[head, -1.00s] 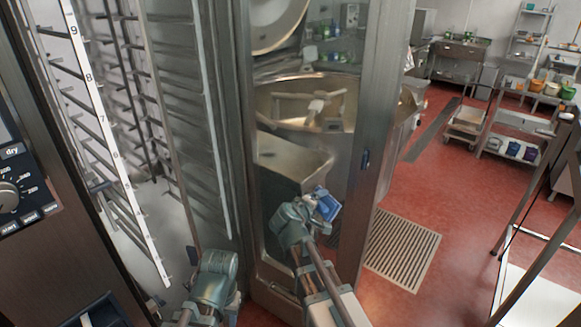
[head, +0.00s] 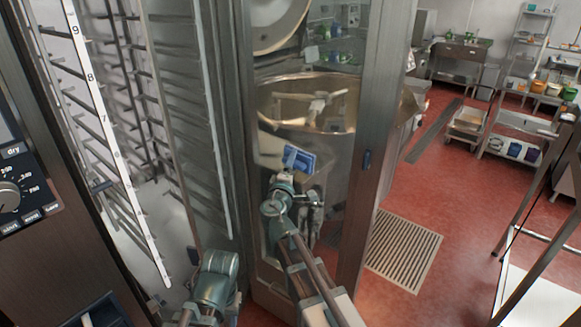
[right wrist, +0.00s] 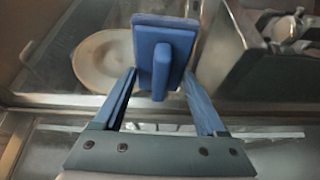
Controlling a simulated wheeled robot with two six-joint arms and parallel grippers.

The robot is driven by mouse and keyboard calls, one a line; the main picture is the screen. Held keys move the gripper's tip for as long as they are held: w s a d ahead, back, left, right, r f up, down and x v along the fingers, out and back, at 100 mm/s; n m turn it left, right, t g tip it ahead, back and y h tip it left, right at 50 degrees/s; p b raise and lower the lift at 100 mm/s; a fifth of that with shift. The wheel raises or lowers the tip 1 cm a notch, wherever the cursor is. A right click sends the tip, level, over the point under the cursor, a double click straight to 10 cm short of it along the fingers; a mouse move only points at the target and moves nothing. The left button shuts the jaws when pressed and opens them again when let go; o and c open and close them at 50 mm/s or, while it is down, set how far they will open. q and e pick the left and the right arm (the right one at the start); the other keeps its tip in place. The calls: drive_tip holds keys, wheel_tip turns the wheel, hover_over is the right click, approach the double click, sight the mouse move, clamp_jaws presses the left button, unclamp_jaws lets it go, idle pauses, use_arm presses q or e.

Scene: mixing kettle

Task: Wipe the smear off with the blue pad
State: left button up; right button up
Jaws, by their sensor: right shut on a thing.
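The blue pad (head: 299,158) is held up in front of the tall glass door panel (head: 308,60) in the head view. My right gripper (head: 288,180) is shut on its handle. In the right wrist view the pad (right wrist: 150,22) has a flat blue plate, and its handle stands between the two blue fingers of my right gripper (right wrist: 160,78). I cannot tell whether the pad touches the glass. I cannot make out the smear for certain among the pale patches and reflections. My left gripper (head: 216,280) is low at the left, its fingers hidden.
A large metal kettle (head: 345,170) stands behind the glass. A tall rack (head: 190,120) is at the left, beside a control panel (head: 20,190). A floor grate (head: 403,248) and open red floor (head: 440,190) lie to the right.

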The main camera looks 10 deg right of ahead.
sight(301, 158)
drive_tip(key=shift+w+d, duration=1.75)
drive_tip(key=shift+d, duration=0.2)
drive_tip(key=shift+w+d, duration=0.55)
drive_tip(key=shift+s, duration=0.15)
drive_tip(key=shift+s+d, duration=1.05)
drive_tip(key=shift+s, duration=0.15)
drive_tip(key=shift+s+d, duration=0.1)
drive_tip(key=shift+d, duration=0.05)
drive_tip(key=shift+s, duration=0.1)
